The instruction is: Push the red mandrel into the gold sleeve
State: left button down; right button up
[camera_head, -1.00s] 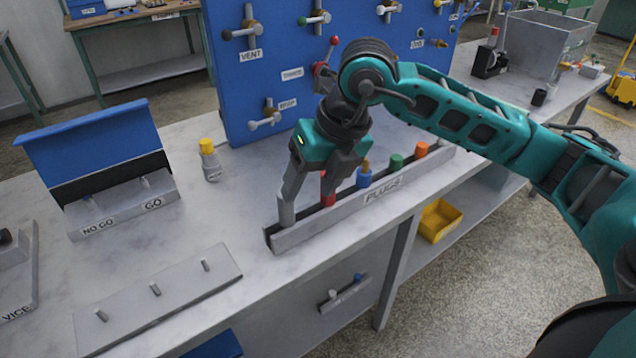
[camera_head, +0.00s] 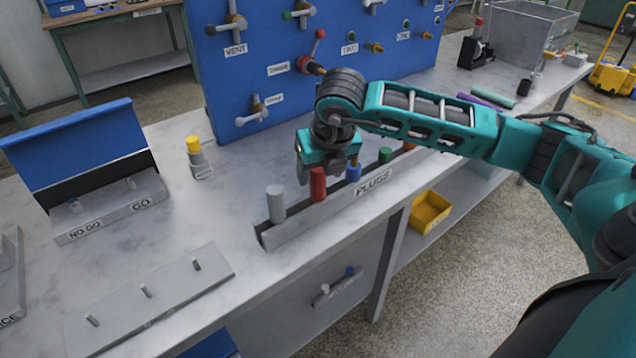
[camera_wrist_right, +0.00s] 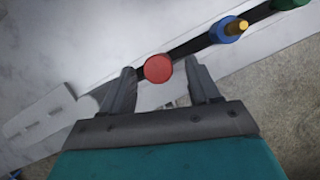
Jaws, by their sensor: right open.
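A red cylinder, which looks like the red mandrel (camera_head: 318,185), stands upright in the rack labelled PLUGS (camera_head: 345,205). My right gripper (camera_head: 327,172) points down over it and is open. In the right wrist view the red cylinder's round top (camera_wrist_right: 158,68) sits between the two spread fingers of my right gripper (camera_wrist_right: 162,82), with gaps on both sides. Brass-gold fittings (camera_head: 316,69) show on the blue board; I cannot tell which thing is the gold sleeve. My left gripper is not in view.
A grey plug (camera_head: 276,203) stands left of the red one; a blue plug (camera_head: 353,172) with a gold pin and a green plug (camera_head: 385,155) stand right of it. The blue board (camera_head: 240,80) rises behind. A yellow bin (camera_head: 430,211) sits below.

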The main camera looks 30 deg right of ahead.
aim_at(318, 189)
jog(key=shift+x, duration=1.45)
jog(key=shift+c, duration=0.4)
jog(key=c, duration=1)
jog(key=shift+r, duration=0.1)
